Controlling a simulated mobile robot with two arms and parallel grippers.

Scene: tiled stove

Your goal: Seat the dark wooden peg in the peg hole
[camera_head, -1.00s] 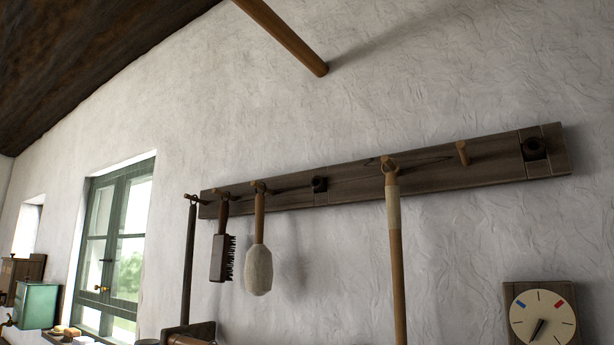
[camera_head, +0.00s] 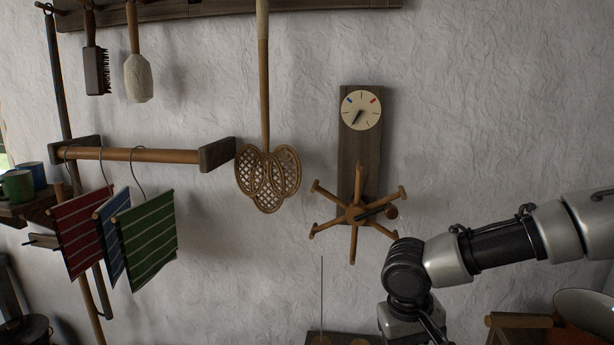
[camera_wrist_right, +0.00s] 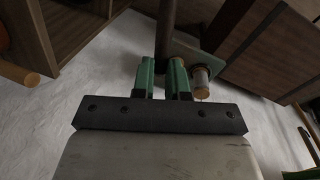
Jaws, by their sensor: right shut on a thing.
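In the right wrist view, my right gripper (camera_wrist_right: 165,66) is shut on a dark, round wooden rod, which looks like the dark wooden peg (camera_wrist_right: 167,28). The rod stands between the green fingers and runs up out of the top of the view. In the head view my right arm comes in from the right and bends down at the bottom; its gripper is out of that picture. No peg hole can be made out now: only the lower edge of the wall rail (camera_head: 290,8) shows at the top. My left gripper is in neither view.
A spoked wooden wheel (camera_head: 354,213) hangs below a dial (camera_head: 361,110), left of my arm. A woven beater (camera_head: 268,180) and striped cloths (camera_head: 146,240) hang further left. A light-ended cylinder (camera_wrist_right: 201,84) is close right of my fingers. A white bowl (camera_head: 588,308) is at lower right.

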